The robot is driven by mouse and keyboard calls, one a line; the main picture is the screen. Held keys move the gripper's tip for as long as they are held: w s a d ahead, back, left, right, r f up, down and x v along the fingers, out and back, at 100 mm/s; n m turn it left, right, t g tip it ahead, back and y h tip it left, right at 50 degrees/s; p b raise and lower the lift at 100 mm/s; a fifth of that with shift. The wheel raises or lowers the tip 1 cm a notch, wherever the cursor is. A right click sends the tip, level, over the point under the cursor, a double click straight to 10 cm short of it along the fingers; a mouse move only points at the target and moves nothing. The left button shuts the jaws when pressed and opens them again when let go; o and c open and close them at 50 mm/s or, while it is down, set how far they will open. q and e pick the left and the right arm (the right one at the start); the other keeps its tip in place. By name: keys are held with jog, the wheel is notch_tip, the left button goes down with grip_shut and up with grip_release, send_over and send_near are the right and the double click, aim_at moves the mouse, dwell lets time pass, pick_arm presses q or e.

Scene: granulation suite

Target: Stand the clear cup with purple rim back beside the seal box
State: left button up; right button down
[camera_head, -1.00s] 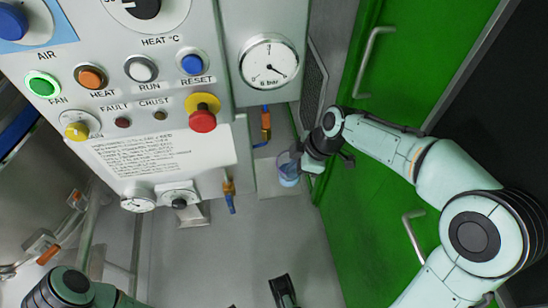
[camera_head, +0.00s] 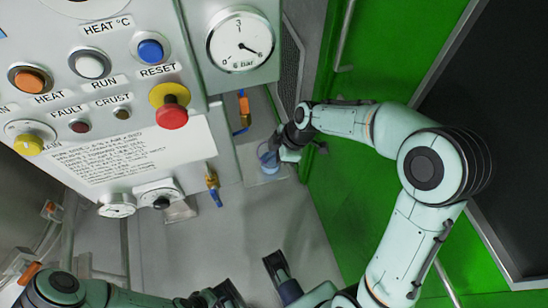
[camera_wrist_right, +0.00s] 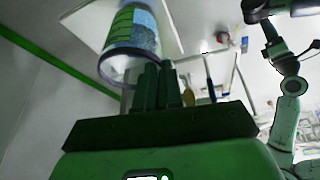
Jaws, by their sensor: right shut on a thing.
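The clear cup with purple rim (camera_head: 267,160) shows in the head view beside the control panel's lower right corner, with blue in it. My right gripper (camera_head: 283,147) is shut on it. In the right wrist view the cup (camera_wrist_right: 131,38) is large and looks tilted; its purple rim is toward the camera, and blue and green show through its wall. The gripper's fingers (camera_wrist_right: 154,86) are close together at the rim. My left gripper (camera_head: 228,293) is partly in view at the bottom edge; its opening is unclear. I cannot make out the seal box.
The control panel (camera_head: 130,150) with buttons and a pressure gauge (camera_head: 240,46) fills the left. A small hose fitting (camera_head: 212,182) hangs below it. A green door (camera_head: 340,190) stands to the right. A pale flat surface (camera_head: 262,178) lies below the cup.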

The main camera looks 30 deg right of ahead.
pick_arm(q)
jog(key=shift+w, duration=0.1)
pick_arm(e)
jog(key=shift+f, duration=0.15)
jog(key=c, duration=1.7)
grip_release()
jog(key=shift+f, duration=0.1)
jog(key=o, duration=0.4)
pick_arm(q)
jog(key=shift+w+a+f, duration=0.1)
jog(key=shift+w+f, duration=0.1)
jog(key=shift+s+r, duration=0.1)
pick_arm(e)
jog(key=shift+d+r, duration=0.1)
jog(key=shift+r, duration=0.35)
pick_arm(q)
jog(key=shift+s+d+r+g+p, duration=0.15)
jog(key=shift+s+d+r+p, duration=0.1)
jog(key=shift+s+r+p, duration=0.35)
jog(key=shift+s+d+r+g+p, duration=0.15)
jog(key=shift+s+d+r+p, duration=0.05)
jog(key=shift+s+r+p, duration=0.35)
pick_arm(e)
jog(key=v, duration=1.1)
jog(key=shift+s+d+r, duration=0.1)
jog(key=shift+r, duration=0.05)
